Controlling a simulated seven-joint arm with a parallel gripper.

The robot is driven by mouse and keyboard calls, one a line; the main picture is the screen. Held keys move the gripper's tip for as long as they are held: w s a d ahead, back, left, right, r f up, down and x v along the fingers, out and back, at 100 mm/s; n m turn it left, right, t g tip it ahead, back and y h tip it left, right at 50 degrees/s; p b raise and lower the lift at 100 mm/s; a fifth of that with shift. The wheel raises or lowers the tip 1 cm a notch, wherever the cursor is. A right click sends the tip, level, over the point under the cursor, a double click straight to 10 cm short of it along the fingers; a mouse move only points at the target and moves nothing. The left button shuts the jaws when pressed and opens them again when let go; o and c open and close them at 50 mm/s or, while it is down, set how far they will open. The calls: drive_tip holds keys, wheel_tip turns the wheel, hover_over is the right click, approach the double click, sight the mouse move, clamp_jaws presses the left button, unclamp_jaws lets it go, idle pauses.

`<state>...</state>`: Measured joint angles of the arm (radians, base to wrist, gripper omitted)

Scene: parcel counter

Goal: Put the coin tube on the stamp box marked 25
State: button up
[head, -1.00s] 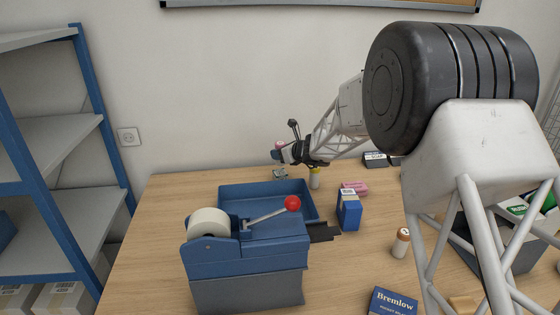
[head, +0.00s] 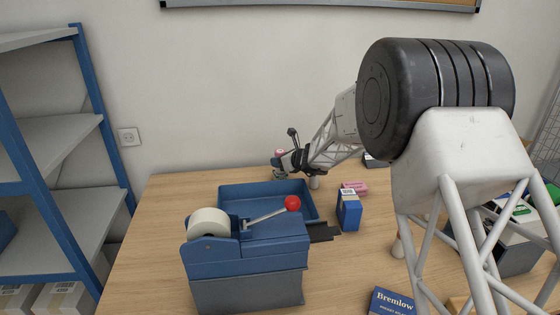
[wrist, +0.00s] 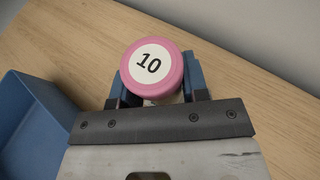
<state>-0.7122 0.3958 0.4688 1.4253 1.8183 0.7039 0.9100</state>
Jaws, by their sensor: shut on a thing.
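My gripper (head: 278,163) is beyond the blue tray, near the wall side of the counter. In the wrist view its blue fingers (wrist: 163,82) are shut on a round tube with a pink cap marked 10 (wrist: 152,66). The pink cap also shows in the head view (head: 279,153). I take this tube as the coin tube; its body is mostly hidden. A small greyish thing (head: 279,174) shows just below the gripper; I cannot tell whether the tube touches it. No mark 25 is readable on any box.
A blue tray (head: 232,191) and a tape dispenser (head: 245,255) with a red-knobbed lever stand in front of the gripper. A blue box (head: 349,210) and a pink box (head: 355,187) stand to the right. A partly hidden pale tube (head: 315,182) is beside the arm.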

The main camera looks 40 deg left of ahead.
idle(0.3)
drive_tip(key=o, duration=1.1)
drive_tip(key=shift+f, duration=0.1)
drive_tip(key=shift+r, duration=0.2)
drive_tip(key=v, duration=1.2)
drive_tip(key=shift+r, duration=0.1)
